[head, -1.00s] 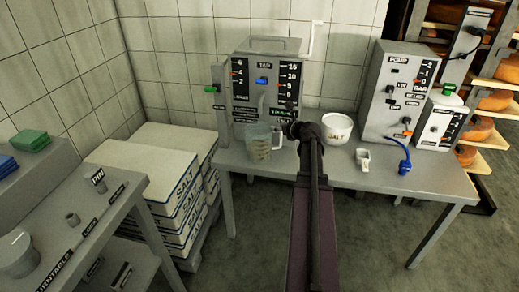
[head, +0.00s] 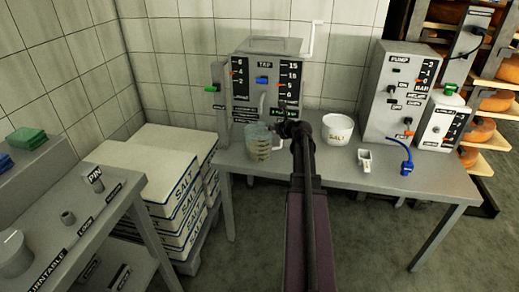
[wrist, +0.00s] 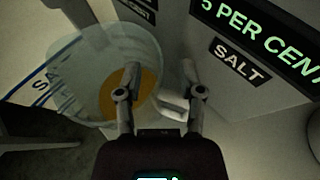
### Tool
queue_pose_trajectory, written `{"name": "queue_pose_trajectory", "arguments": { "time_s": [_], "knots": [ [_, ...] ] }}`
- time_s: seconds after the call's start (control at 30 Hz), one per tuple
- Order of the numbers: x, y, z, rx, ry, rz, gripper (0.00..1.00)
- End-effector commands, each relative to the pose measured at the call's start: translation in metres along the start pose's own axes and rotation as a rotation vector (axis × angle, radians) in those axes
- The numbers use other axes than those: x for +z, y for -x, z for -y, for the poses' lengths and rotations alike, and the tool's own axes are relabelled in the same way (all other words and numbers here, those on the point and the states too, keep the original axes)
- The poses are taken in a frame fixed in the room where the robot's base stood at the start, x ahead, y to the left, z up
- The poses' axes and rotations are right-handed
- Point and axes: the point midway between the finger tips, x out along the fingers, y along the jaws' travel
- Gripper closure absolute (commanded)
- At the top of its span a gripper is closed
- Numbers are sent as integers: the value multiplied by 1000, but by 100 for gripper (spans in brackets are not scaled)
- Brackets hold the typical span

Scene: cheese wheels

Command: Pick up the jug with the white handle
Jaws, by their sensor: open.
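The jug (head: 258,142) is clear and stands on the grey table in front of the tap box. In the wrist view the jug (wrist: 78,72) shows from above on the left, with yellowish liquid inside. Its white handle (wrist: 172,106) shows between and below my fingertips, partly hidden by the gripper. My gripper (wrist: 161,75) is open. Its left finger overlaps the jug's near wall in the picture and its right finger is on the far side of the handle.
The tap box (head: 268,84) stands right behind the jug. A white salt bowl (head: 338,130) and a small white scoop (head: 364,160) are to the right, then a pump box (head: 396,92) with a blue hose (head: 405,160). Stacked salt sacks (head: 170,185) are left of the table.

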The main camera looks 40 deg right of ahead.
Motion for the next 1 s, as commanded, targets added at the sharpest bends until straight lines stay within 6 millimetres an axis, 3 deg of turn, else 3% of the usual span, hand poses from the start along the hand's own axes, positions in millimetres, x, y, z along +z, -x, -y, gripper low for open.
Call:
{"name": "queue_pose_trajectory", "arguments": {
  "time_s": [0.2, 0.77, 0.93, 1.0],
  "knots": [
    [0, -17, 0, 1, -1, 0, 50],
    [0, -16, 0, 0, 0, 0, 50],
    [0, -16, 0, 0, 0, 0, 100],
    [0, -16, 0, 0, 0, 0, 100]
  ]
}}
